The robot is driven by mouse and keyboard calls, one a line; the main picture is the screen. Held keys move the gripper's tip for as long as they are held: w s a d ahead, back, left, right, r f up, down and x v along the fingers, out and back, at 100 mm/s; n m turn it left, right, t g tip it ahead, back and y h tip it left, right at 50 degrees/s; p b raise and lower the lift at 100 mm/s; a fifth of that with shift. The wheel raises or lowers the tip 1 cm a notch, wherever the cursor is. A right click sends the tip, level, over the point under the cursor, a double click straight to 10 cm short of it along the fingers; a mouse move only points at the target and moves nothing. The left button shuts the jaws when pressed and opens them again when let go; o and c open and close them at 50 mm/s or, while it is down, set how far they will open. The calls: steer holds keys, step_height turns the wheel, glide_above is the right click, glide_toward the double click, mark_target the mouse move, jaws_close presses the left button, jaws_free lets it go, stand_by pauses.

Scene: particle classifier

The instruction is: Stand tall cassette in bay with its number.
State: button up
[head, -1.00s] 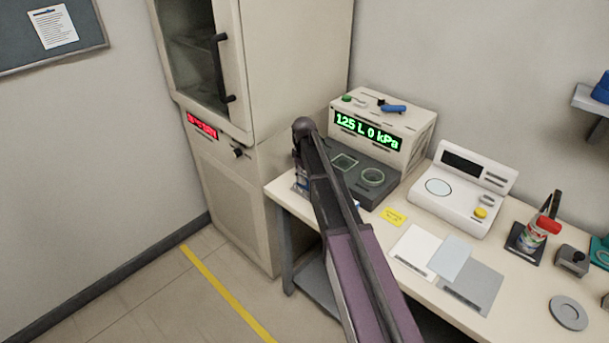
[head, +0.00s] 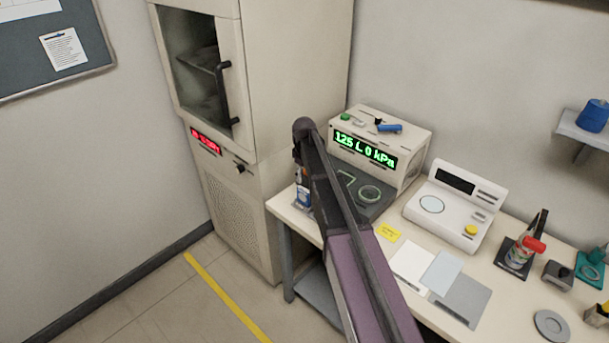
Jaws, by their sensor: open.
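No tall cassette and no numbered bay can be made out in the head view. My arm (head: 345,215) rises from the bottom edge to a dark rounded joint at picture centre. My gripper does not show; the part of the arm beyond that joint is hidden behind the link in front. A beige instrument (head: 412,165) with a green display reading "125 L 0 kPa" stands at the back of the bench. Its dark base (head: 378,208), with a square and a round outlined spot on top, is partly covered by my arm.
A tall beige cabinet (head: 270,70) with a glass door stands left of the bench (head: 405,235). A small blue-and-white item (head: 303,198) sits at the bench's left end. The floor at left is clear.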

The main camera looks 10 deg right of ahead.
steer(key=shift+r+p, duration=0.35)
steer(key=shift+r, duration=0.25)
stand_by(0.3)
steer(key=s+m, duration=0.7)
steer(key=s, duration=2.2)
steer(key=shift+d, duration=0.1)
